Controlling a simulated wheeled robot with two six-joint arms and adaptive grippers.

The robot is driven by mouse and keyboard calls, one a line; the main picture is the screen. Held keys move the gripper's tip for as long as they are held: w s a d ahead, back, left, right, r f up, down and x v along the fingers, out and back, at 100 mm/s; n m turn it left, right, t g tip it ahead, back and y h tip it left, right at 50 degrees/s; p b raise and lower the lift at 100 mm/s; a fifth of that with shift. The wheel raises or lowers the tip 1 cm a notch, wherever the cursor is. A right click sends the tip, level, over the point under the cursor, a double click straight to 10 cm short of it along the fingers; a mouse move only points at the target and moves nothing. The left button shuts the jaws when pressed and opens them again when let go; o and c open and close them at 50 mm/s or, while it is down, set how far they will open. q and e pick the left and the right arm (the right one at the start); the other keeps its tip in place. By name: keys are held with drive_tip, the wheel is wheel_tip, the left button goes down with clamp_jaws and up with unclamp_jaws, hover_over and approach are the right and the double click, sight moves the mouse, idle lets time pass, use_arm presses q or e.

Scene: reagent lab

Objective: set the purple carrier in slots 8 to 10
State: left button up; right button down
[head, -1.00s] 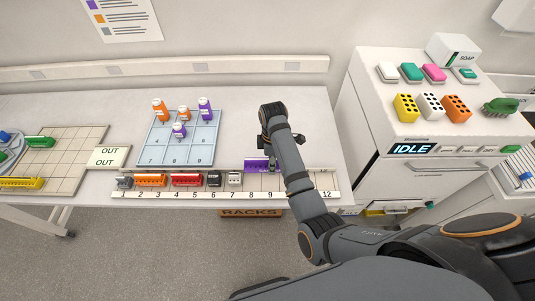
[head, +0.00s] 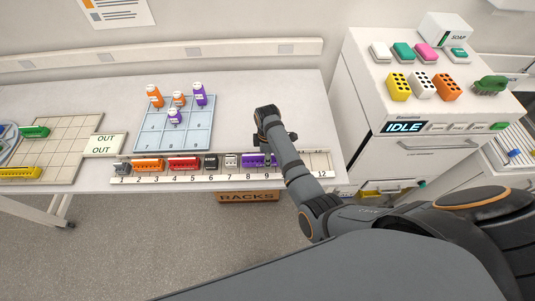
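The purple carrier (head: 252,160) is at the slotted rail (head: 305,174), in line with the row of other carriers. Its left end is above number 8, just right of the light grey block, and its right end is partly hidden by my arm. It looks level and down at rail height, but I cannot see whether it is fully seated. My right gripper (head: 267,158) is directly over it, fingers down and shut on it; the fingertips are mostly hidden. Numbers 10 and 11 are covered by my arm. My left gripper is not in view.
The rail also holds an orange carrier (head: 148,165), a red carrier (head: 184,163), a black block (head: 211,161) and a light grey block (head: 231,160). A blue tray (head: 183,140) with several capped bottles stands behind. Slot 12 looks empty.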

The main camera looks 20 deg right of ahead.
drive_tip(key=shift+w+f, duration=0.1)
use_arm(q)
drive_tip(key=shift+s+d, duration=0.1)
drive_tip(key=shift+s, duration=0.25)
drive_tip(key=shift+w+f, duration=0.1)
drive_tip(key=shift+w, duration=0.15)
use_arm(e)
drive_tip(key=shift+f, duration=0.1)
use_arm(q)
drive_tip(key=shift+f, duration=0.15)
use_arm(e)
drive_tip(key=shift+f, duration=0.4)
drive_tip(key=c, duration=0.6)
unclamp_jaws()
drive_tip(key=shift+f, duration=0.1)
wheel_tip(320, 180, up, 8)
drive_tip(key=shift+w+r, duration=0.1)
drive_tip(key=shift+w, duration=0.05)
